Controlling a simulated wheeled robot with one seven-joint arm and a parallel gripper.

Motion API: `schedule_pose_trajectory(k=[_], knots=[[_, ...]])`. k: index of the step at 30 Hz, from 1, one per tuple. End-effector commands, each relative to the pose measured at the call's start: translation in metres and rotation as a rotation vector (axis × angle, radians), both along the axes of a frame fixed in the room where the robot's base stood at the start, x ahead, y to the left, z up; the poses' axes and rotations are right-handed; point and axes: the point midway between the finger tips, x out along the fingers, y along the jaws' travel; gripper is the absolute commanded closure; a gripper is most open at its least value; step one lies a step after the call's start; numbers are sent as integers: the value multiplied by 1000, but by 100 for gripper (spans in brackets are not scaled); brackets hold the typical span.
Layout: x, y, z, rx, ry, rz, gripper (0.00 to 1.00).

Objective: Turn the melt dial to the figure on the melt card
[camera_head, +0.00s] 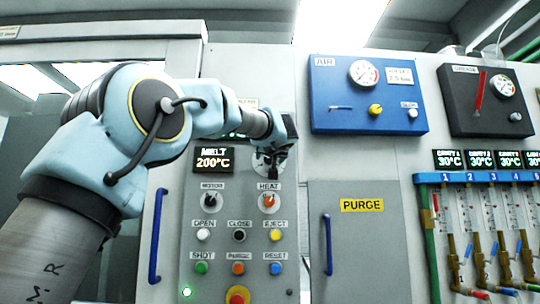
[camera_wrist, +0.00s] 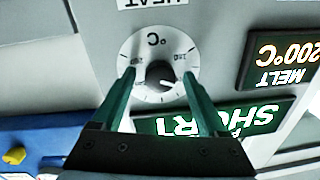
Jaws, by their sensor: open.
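The melt dial is a dark round knob (camera_wrist: 159,75) on a white scale plate marked °C, seen upside down in the wrist view. In the head view its plate (camera_head: 262,163) is mostly hidden behind my gripper (camera_head: 282,150). My gripper (camera_wrist: 156,73) is open, its two green fingers on either side of the knob; whether they touch it I cannot tell. The melt display (camera_head: 213,159) reads 200°C and also shows in the wrist view (camera_wrist: 285,58). I cannot make out a melt card with a readable figure.
Below the dial are the motor knob (camera_head: 209,196), the orange heat knob (camera_head: 268,201), several coloured buttons and a red stop button (camera_head: 238,296). A blue air panel (camera_head: 345,112) and the purge door (camera_head: 365,250) stand to the right.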

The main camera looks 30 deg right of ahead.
Motion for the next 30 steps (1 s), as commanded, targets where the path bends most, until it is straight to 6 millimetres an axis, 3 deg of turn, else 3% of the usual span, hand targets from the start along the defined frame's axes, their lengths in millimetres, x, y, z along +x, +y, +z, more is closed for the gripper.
schedule_pose_trajectory(k=[8, 27, 30], knots=[[0, 0, 0, 0, -1, -1, 26], [0, 0, 0, 0, 0, 0, 98], [0, 0, 0, 0, 0, 0, 100]])
